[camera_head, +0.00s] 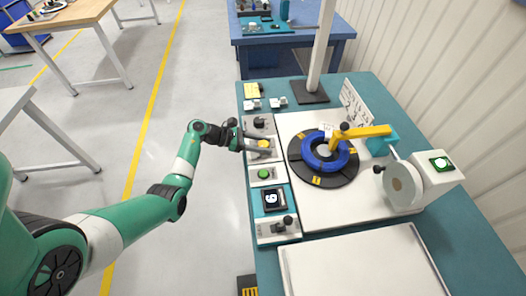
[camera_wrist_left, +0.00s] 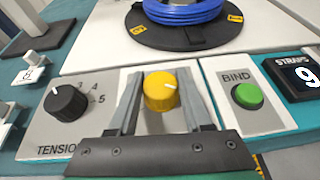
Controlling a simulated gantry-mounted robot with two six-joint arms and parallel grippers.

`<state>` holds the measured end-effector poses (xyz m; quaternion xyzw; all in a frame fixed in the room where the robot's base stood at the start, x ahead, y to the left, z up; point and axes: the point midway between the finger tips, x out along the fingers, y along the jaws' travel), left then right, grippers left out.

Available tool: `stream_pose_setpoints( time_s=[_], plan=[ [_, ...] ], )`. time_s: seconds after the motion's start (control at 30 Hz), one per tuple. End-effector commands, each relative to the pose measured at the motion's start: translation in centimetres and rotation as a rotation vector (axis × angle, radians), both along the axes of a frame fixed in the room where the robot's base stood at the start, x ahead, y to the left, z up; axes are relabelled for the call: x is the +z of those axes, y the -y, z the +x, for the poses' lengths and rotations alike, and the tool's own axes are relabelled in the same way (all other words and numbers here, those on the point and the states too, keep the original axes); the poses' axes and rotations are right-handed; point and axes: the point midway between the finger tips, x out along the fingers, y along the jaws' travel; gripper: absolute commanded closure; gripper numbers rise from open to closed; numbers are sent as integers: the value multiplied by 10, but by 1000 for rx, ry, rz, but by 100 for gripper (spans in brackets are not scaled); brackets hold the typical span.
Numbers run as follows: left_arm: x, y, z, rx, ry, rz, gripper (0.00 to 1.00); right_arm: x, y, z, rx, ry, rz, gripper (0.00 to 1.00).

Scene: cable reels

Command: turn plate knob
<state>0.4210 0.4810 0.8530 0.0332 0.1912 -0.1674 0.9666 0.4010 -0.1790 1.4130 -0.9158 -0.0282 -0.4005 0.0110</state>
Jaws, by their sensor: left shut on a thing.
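A yellow knob (camera_head: 264,143) with a pale pointer line sits on a light grey panel on the bench. It also shows in the left wrist view (camera_wrist_left: 160,93), its line pointing up and to the right. My left gripper (camera_head: 257,142) reaches the panel from the left. In the left wrist view its two fingers (camera_wrist_left: 160,80) stand on either side of the yellow knob and are shut on it. The knob's label is hidden behind the gripper. My right gripper is not in view.
A black tension knob (camera_wrist_left: 67,102) is left of the yellow knob in the wrist view, and a green BIND button (camera_wrist_left: 247,95) right of it. A STRAPS display (camera_wrist_left: 303,76) reads 9. A blue cable coil (camera_head: 326,152) lies on a black turntable (camera_head: 306,173) under a yellow arm (camera_head: 362,132).

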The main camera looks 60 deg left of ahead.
Motion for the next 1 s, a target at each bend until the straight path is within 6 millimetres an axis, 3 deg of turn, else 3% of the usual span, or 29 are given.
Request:
stream_pose_setpoints(
  time_s=[0.03, 0.1, 0.43, 0.47, 0.6, 1.0],
  plan=[
    [-8, -2, 0, -27, 0, 3, 100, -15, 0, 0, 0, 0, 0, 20],
    [-5, -2, 0, -56, -1, 3, 100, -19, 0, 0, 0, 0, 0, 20],
    [-1, 0, -1, -73, -5, 1, 100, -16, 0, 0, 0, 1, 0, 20],
    [-1, 0, -1, -73, -5, 1, 47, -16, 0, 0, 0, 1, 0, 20],
    [-1, 0, -1, -73, -4, 0, 22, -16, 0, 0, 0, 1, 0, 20],
    [4, -4, -8, -70, -3, 1, 20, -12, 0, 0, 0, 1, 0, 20]
  ],
)
